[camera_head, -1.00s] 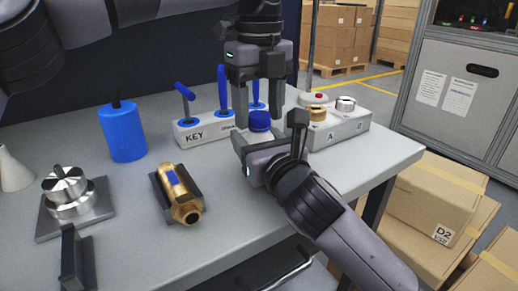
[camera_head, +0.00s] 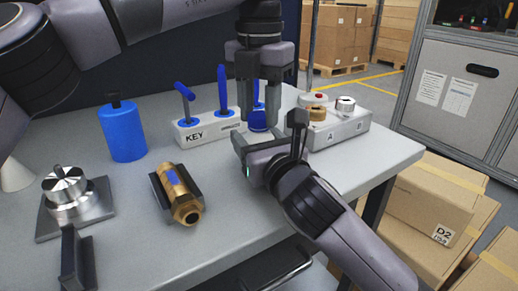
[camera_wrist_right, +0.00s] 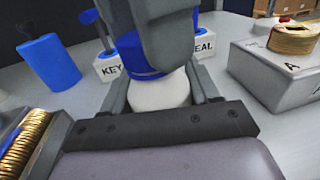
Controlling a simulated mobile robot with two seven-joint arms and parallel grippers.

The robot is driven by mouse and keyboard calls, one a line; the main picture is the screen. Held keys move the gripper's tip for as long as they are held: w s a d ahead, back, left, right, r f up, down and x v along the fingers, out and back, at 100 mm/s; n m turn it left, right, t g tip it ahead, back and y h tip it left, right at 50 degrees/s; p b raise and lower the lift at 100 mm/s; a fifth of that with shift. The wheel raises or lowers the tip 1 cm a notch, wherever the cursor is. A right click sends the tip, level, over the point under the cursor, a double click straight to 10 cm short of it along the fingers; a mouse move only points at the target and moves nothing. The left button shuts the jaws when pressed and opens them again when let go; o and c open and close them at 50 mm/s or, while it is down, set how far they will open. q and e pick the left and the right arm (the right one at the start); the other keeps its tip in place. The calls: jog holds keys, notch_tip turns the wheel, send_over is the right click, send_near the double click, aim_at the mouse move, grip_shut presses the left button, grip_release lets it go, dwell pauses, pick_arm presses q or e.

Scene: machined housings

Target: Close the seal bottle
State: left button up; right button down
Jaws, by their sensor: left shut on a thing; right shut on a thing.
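The white seal bottle (camera_wrist_right: 160,92) stands upright on the table between the fingers of my right gripper (camera_wrist_right: 150,100), which is shut on its body. In the head view, that gripper (camera_head: 268,138) reaches in from the lower right. The bottle's blue cap (camera_head: 258,121) sits at its top. My left gripper (camera_head: 259,115) points straight down and is shut on the cap. Its finger hides part of the cap in the right wrist view. Whether the cap is fully seated on the neck cannot be told.
A white holder (camera_head: 195,135) marked KEY with blue-handled tools stands behind. A grey block (camera_head: 345,128) marked A is to the right. A blue canister (camera_head: 124,132), brass fitting (camera_head: 180,192) and metal part (camera_head: 66,190) stand left.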

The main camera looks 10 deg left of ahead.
pick_arm(q)
jog(key=m, duration=1)
jog(key=o, duration=1.2)
jog(key=shift+o, duration=0.2)
jog(key=shift+r, duration=3.75)
